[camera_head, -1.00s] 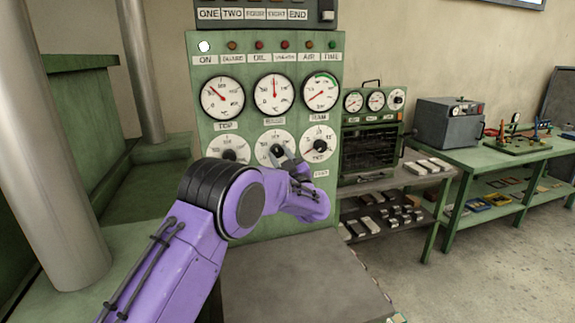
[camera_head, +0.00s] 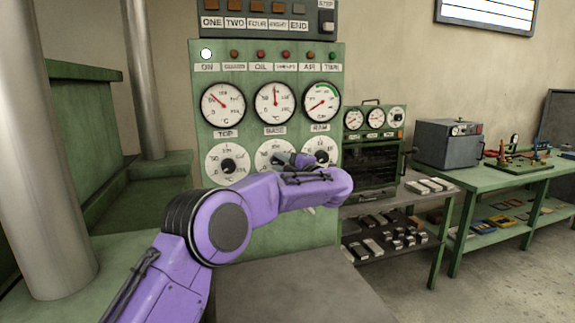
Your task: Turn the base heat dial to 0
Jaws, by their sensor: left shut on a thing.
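The base heat dial (camera_head: 267,150) is the middle round white dial in the lower row of the green panel, under the BASE gauge (camera_head: 275,103). My left gripper (camera_head: 284,159) is at this dial, shut on its dark knob. The gripper and wrist hide the knob and the dial's lower part, so its setting cannot be read. My purple left arm reaches in from the lower left. My right gripper is not in view.
The top dial (camera_head: 227,163) is close on the left and the ram dial (camera_head: 319,153) close on the right, partly behind my wrist. A grey surface (camera_head: 300,290) lies below. A metal column (camera_head: 45,150) stands at left.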

